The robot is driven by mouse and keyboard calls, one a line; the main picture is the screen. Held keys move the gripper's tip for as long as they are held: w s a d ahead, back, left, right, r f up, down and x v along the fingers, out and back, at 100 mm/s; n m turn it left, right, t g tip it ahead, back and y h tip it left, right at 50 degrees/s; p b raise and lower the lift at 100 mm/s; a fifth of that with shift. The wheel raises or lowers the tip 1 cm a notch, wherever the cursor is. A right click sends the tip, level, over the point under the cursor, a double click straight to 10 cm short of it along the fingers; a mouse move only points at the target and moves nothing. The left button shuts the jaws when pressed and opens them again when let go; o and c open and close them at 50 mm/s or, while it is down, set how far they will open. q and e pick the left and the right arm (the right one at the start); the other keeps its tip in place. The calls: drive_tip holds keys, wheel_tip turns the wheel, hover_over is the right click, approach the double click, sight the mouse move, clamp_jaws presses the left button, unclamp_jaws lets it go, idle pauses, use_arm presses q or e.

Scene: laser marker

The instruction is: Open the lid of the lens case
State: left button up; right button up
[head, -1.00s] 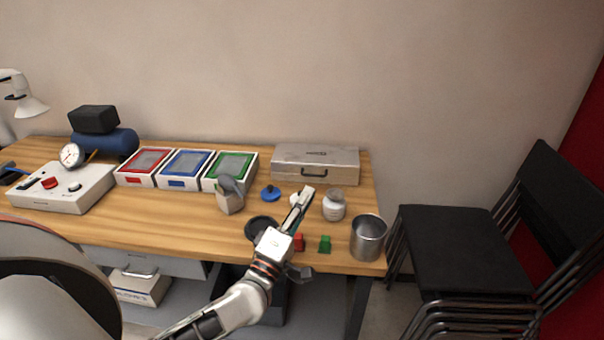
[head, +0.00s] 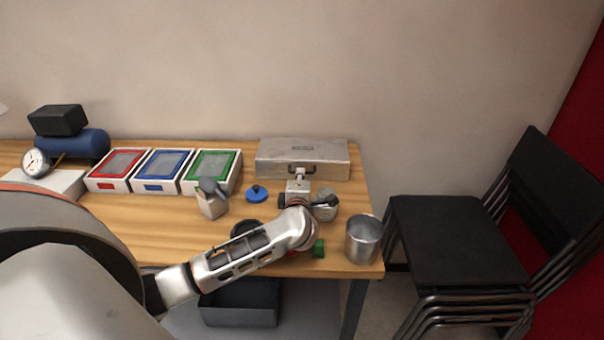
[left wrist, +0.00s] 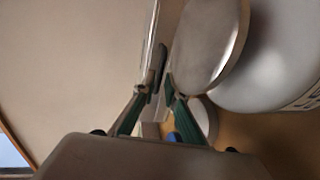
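The lens case, a closed silver-grey metal box (head: 330,170) with a dark front handle (head: 293,168), stands at the back right of the table. My left gripper (head: 300,174) is in front of the case, with its tips at or very near the handle. In the left wrist view the fingers (left wrist: 159,80) are close together beside a thin grey piece that may be the handle. I cannot tell whether they grip it. My right gripper is not in view.
A white jar with a metal lid (head: 326,205) stands right beside my left wrist. A metal cup (head: 362,240), a green block (head: 318,248) and a blue knobbed disc (head: 257,194) are nearby. Coloured trays (head: 213,170) stand left of the case.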

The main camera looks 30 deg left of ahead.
sight(303, 157)
use_arm(q)
drive_tip(key=shift+x, duration=1.85)
clamp_jaws()
drive_tip(key=shift+r, duration=0.1)
